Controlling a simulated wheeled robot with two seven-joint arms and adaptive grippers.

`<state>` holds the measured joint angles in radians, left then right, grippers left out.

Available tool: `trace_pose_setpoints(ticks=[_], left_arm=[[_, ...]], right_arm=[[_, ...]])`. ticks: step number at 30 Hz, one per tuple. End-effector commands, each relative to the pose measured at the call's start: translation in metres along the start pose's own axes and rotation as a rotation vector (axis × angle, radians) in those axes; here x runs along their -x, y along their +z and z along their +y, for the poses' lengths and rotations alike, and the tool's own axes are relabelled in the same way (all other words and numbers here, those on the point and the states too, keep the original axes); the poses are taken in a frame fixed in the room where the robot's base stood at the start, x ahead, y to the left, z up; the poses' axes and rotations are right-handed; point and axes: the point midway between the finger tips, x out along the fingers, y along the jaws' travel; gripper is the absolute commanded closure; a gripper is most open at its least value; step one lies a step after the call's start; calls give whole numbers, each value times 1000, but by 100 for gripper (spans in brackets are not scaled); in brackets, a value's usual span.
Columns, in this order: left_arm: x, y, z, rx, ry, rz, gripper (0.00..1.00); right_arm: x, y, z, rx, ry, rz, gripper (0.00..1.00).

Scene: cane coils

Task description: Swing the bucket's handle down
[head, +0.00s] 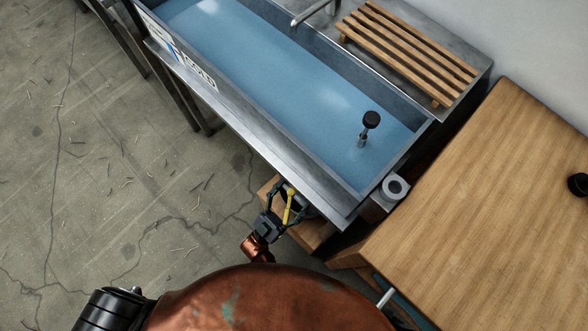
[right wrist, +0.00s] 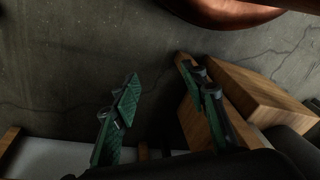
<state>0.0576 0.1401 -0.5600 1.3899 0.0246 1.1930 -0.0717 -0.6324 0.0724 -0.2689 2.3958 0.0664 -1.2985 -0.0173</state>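I cannot make out a bucket or its handle in either view. In the head view my right gripper (head: 287,195) is low beside the front edge of the sink, over a wooden block (head: 312,231). A thin yellow bar (head: 289,208) shows by its fingers; I cannot tell what it belongs to. In the right wrist view the green-padded fingers of this gripper (right wrist: 157,80) stand apart with nothing between them. The wooden block also shows there (right wrist: 250,90), close to the right-hand finger. My left gripper is out of view.
A long metal sink (head: 250,131) holds blue water, with a black-topped plug (head: 371,120) standing in it. A slatted wooden rack (head: 410,50) lies behind. A wooden table (head: 480,200) fills the right. Cracked floor is open at left.

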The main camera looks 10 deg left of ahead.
Motion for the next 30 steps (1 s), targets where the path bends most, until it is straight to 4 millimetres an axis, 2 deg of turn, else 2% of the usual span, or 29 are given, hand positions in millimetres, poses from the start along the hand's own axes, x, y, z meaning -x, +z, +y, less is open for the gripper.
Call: trace_pose_setpoints(ticks=[1,6,12,21,30], left_arm=[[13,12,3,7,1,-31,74],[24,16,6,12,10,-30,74],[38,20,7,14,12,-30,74],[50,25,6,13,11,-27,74],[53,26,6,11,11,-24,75]], right_arm=[[-12,-2,-2,1,-10,15,60],[-32,-15,-11,1,-38,85,60],[-46,-25,-17,0,-59,142,60],[-57,-35,-23,-3,-76,195,60],[-60,-38,-25,-5,-82,211,60]])
